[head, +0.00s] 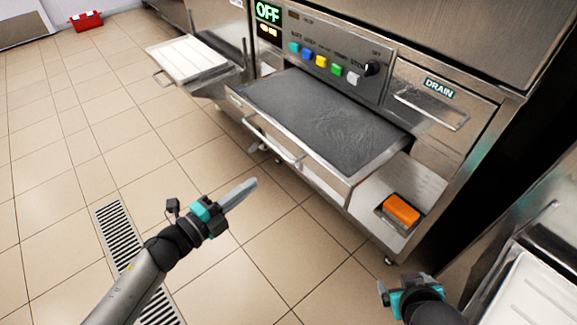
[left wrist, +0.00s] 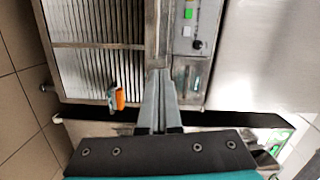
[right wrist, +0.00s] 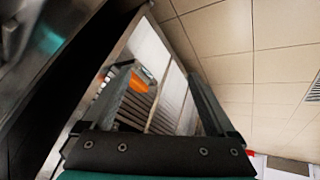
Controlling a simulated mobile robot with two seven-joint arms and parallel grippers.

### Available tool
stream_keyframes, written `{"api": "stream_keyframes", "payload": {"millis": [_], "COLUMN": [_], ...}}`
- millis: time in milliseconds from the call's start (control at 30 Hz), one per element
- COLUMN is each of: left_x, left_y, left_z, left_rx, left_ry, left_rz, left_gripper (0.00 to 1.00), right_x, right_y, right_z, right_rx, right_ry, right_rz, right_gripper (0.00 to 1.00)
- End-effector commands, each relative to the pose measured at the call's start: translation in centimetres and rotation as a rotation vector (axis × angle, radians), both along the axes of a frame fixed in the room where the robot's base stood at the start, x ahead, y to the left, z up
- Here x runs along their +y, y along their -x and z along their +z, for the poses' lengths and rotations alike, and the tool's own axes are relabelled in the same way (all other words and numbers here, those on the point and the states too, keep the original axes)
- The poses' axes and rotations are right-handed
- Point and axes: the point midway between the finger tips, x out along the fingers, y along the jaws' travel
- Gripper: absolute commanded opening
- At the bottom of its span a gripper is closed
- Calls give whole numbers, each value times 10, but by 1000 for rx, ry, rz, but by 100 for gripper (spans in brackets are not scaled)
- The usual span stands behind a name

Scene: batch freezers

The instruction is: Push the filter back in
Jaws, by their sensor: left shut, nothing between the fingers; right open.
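The filter (head: 320,115), a wide tray with a dark grey top, sticks out of the front of the steel machine below its control panel. A bar handle (head: 268,142) runs along its front edge. My left gripper (head: 254,183) is shut and empty, apart from the filter, in front of and below its handle. Its closed fingers also show in the left wrist view (left wrist: 160,75). My right gripper (head: 383,290) is low at the bottom of the head view, near the machine's right corner. In the right wrist view its fingers (right wrist: 155,75) are spread with nothing held.
An orange block (head: 402,209) sits on the ledge right of the filter. A DRAIN label (head: 440,88) and handle are above. A white tray (head: 190,58) juts out at left. Another steel unit (head: 510,258) stands at lower right. The tiled floor in front is clear, with a drain grate (head: 120,235).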

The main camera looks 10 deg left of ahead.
Motion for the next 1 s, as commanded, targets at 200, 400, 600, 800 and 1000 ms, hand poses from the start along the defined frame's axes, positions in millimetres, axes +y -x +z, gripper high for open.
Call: {"api": "stream_keyframes", "payload": {"millis": [200,400,600,800,1000], "left_x": [-14,-22,-43,-66,-84], "left_y": [7,-1,-27,-57,-79], "left_z": [12,13,13,13,12], "left_rx": [-93,-106,-106,-105,-103], "left_ry": [-89,-98,-98,-96,-95], "left_rz": [-120,-136,-135,-132,-133], "left_gripper": [0,0,0,0,0], "right_x": [13,16,15,16,27], "right_y": [59,66,65,66,56], "right_z": [-24,-21,-6,12,13], "right_rx": [221,241,217,186,106], "right_ry": [-168,-190,-191,-197,-231], "right_rz": [-108,-119,-114,-109,-76], "right_gripper": [92,92,92,92,92]}}
